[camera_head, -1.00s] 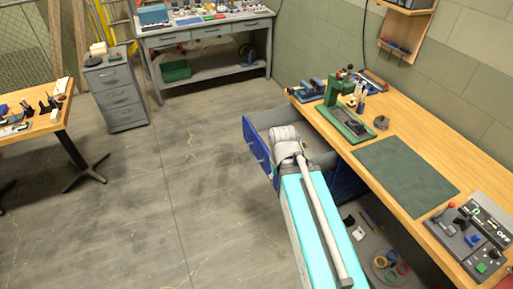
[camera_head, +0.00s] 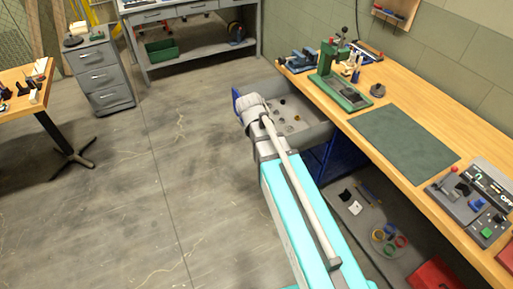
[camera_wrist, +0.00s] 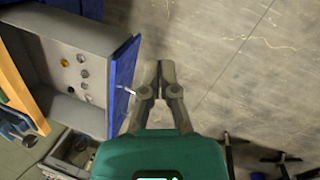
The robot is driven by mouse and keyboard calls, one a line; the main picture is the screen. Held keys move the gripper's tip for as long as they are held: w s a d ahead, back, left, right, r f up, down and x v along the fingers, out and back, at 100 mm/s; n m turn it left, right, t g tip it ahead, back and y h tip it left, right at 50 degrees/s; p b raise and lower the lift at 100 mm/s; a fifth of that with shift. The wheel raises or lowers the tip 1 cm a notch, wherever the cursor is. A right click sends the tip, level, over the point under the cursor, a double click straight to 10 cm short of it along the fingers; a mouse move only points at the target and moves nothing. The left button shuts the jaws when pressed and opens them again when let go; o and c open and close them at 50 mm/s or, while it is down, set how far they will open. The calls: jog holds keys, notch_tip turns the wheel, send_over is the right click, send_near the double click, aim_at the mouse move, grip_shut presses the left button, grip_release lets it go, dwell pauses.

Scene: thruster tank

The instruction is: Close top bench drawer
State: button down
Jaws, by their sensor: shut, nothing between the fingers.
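The top bench drawer (camera_head: 312,130) stands pulled out from under the wooden workbench. It has grey walls and a blue front, and several small round items lie on its floor. In the wrist view the open drawer (camera_wrist: 68,37) is at the left, with its blue front panel (camera_wrist: 122,75) and a thin pale handle on the outer face. My gripper (camera_wrist: 160,66) is shut and empty, just outside the front panel, over the floor. Whether it touches the panel I cannot tell. In the head view my arm hides the gripper and part of the blue front.
The workbench (camera_head: 370,105) carries a green press (camera_head: 338,85), a dark green mat (camera_head: 405,144) and a control box (camera_head: 475,205). Below it a shelf holds tape rolls (camera_head: 390,240). A grey cabinet (camera_head: 100,75) and a table stand left. The floor between is clear.

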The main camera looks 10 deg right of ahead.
jog(key=w+a+f+n+t+h+b, duration=0.1)
jog(key=w+a+f+n+h+b, duration=0.2)
jog(key=w+f+n+b, duration=0.4)
jog(key=w+a+f+n+t+h+b, duration=0.1)
jog(key=w+a+f+n+b, duration=0.4)
jog(key=w+b, duration=0.5)
jog(key=shift+w+a+f+n+h, duration=0.4)
jog(key=shift+w+f+n+h, duration=0.5)
jog(key=shift+n, duration=0.3)
jog(key=shift+d, duration=0.1)
jog(key=d+r+b+x, duration=0.2)
jog(key=b+x, duration=0.5)
jog(key=x, duration=0.5)
jog(key=shift+w+d+f, duration=0.2)
jog(key=shift+w, duration=0.15)
jog(key=shift+w, duration=0.1)
